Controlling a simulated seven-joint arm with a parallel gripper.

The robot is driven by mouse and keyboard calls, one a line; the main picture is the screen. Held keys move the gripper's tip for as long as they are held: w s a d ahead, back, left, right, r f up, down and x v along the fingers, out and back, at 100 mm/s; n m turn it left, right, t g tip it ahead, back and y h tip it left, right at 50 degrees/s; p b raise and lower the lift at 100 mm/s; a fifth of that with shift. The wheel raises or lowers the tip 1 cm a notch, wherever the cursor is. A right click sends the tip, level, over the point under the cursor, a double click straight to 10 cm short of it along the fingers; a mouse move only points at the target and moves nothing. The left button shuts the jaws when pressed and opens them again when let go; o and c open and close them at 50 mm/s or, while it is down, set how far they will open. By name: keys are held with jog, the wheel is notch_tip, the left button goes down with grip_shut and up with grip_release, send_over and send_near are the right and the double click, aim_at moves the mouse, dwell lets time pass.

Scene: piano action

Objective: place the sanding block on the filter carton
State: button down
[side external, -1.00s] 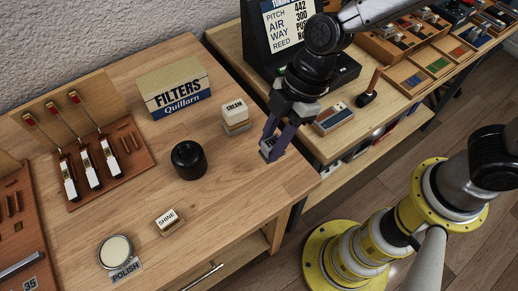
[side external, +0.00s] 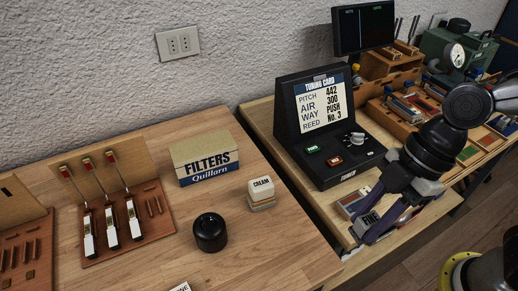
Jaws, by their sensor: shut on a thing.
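The sanding block (side external: 369,223), dark with the label FINE, is between the fingers of my gripper (side external: 376,224), which is shut on it. In the picture the gripper is over the front part of the right bench, right of the gap between the benches; its height above the bench is hard to tell. The filter carton (side external: 206,160), a tan and blue box marked FILTERS, stands upright on the left bench, well to the left. The visible part of its top is bare.
A small block labelled CREAM (side external: 261,193) stands right of the carton, and a black round pot (side external: 210,232) in front of it. A rack with red-tipped levers (side external: 113,222) is at left. A tuning card console (side external: 325,125) stands behind my gripper.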

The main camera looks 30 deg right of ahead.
jog(key=w+a+r+m+t, duration=0.25)
jog(key=w+r+m, duration=0.45)
jog(key=w, duration=0.5)
jog(key=h, duration=0.1)
send_over(212, 147)
jog(key=s+d, duration=0.1)
jog(key=shift+m, duration=0.4)
notch_tip(212, 147, down, 8)
jog(key=shift+s+r, duration=0.1)
jog(key=shift+r, duration=0.05)
jog(key=shift+f, duration=1.5)
jog(key=shift+f, duration=0.1)
jog(key=c, duration=0.6)
grip_release()
